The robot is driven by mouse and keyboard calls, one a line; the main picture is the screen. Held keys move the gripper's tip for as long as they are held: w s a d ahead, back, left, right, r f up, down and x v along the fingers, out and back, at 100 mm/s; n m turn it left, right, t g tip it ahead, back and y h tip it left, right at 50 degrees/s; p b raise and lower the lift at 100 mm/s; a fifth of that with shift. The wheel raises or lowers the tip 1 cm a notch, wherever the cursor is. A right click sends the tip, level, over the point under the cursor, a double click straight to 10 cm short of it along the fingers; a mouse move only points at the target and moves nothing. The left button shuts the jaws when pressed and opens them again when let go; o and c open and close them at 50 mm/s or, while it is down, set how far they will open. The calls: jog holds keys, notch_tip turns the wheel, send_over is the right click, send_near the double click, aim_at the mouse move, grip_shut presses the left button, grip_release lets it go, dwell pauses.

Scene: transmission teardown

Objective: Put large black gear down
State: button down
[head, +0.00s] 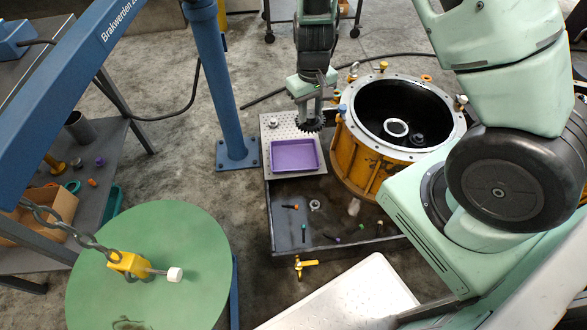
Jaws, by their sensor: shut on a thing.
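My gripper (312,98) points down at the upper middle of the head view. It is shut on the large black gear (309,125), a dark toothed disc seen nearly edge-on. The gear hangs at or just above the light perforated plate (272,130), behind the purple tray (296,155). I cannot tell whether the gear touches the plate. Part of the gear is hidden by the gripper.
A yellow transmission housing (356,150) with an open top stands close to the right of the gear. A dark bin (285,220) with small parts lies in front.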

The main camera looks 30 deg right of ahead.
notch_tip(320, 180, down, 18)
jog(key=b, duration=2)
jog(key=m+b, duration=1.6)
jog(key=m, duration=1.4)
send_over(284, 164)
notch_tip(284, 164, down, 30)
jog(key=shift+s+r, duration=0.1)
jog(key=shift+r, duration=0.15)
jog(key=shift+f, duration=0.1)
jog(key=c, duration=1)
grip_release()
jog(key=shift+f, duration=0.1)
